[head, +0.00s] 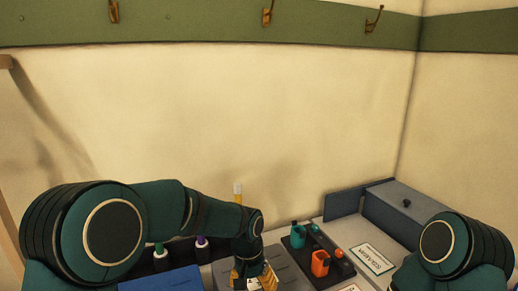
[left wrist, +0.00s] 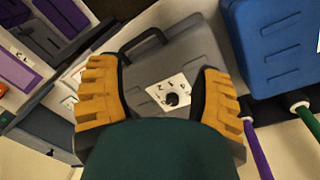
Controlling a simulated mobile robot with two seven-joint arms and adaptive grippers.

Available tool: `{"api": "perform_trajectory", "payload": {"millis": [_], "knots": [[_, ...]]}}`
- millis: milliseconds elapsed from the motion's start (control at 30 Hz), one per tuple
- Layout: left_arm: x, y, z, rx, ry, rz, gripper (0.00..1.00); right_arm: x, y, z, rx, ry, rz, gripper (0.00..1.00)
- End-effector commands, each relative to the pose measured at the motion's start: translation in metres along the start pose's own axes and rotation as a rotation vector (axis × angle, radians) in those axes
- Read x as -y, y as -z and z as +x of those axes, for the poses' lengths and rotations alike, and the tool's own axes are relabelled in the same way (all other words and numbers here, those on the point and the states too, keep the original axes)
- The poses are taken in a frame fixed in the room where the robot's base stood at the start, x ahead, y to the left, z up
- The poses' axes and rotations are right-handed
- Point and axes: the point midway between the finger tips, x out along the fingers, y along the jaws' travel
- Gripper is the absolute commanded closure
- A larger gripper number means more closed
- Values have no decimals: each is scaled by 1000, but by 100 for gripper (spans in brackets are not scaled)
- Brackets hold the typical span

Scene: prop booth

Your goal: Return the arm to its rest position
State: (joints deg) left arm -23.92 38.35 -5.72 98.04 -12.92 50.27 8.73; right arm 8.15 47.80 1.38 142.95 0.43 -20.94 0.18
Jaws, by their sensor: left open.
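My left arm comes in from the left of the head view and bends down at its wrist. My left gripper (head: 255,281) has yellow fingers and is low in the head view, partly cut off by the bottom edge. In the left wrist view its two yellow fingers (left wrist: 160,85) stand wide apart with nothing held between them. A grey case (left wrist: 185,50) with a black handle, a white label and a black knob lies beyond the fingers. My right arm shows at the lower right of the head view, but its gripper does not.
In the head view, a blue case (head: 165,281) and capped bottles (head: 161,258) stand left of the gripper. A dark tray (head: 325,281) with teal and orange cups is to the right, then a white card (head: 372,259) and a grey-blue box (head: 400,208) by the wall. Hooks (head: 267,14) hang above.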

Motion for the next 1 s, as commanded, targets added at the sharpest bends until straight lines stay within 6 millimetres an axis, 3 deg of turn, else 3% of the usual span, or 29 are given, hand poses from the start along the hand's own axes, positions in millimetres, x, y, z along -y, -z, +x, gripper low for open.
{"api": "perform_trajectory", "payload": {"millis": [33, 200, 300, 433, 533, 700, 1000], "knots": [[9, -11, 36, 6, -26, -22, 34, -4, -2, 11, 3, 0, -2, 100], [27, -54, 137, -26, -127, -113, 34, -11, -9, 32, 14, -1, -5, 100], [35, -91, 194, -56, -181, -192, 34, -16, -14, 45, 23, -1, -7, 100], [41, -139, 247, -98, -224, -299, 34, -22, -19, 61, 32, -2, -10, 100], [42, -172, 273, -127, -238, -373, 34, -25, -22, 70, 37, -2, -12, 100], [44, -209, 293, -163, -239, -456, 34, -28, -26, 79, 44, -2, -14, 100], [44, -217, 295, -174, -236, -475, 34, -29, -26, 80, 45, -2, -14, 100]]}}
